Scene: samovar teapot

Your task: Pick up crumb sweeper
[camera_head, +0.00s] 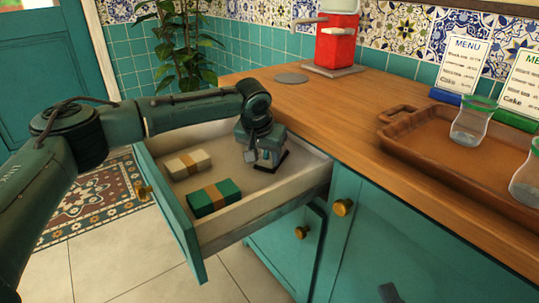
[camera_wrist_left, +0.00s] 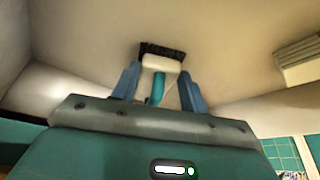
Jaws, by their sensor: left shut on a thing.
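The crumb sweeper (camera_wrist_left: 160,62) shows in the left wrist view with a black bristle edge, a cream head and a teal handle. It is in the open drawer (camera_head: 262,207), and in the head view mostly its dark edge (camera_head: 284,162) shows below my gripper. My left gripper (camera_head: 268,157) reaches down into the drawer and is shut on the sweeper; its two blue fingers (camera_wrist_left: 158,92) stand on either side of the handle in the left wrist view. A small dark piece at the bottom edge of the head view looks like a fingertip of my right gripper (camera_head: 388,292); its opening is hidden.
The drawer also holds a cream bundle (camera_head: 187,164) and a green bundle (camera_head: 213,197), each with a tan band. The wooden counter (camera_head: 345,110) lies beside it, with a brown tray (camera_head: 410,150), glasses, menu cards and a red samovar (camera_head: 336,40).

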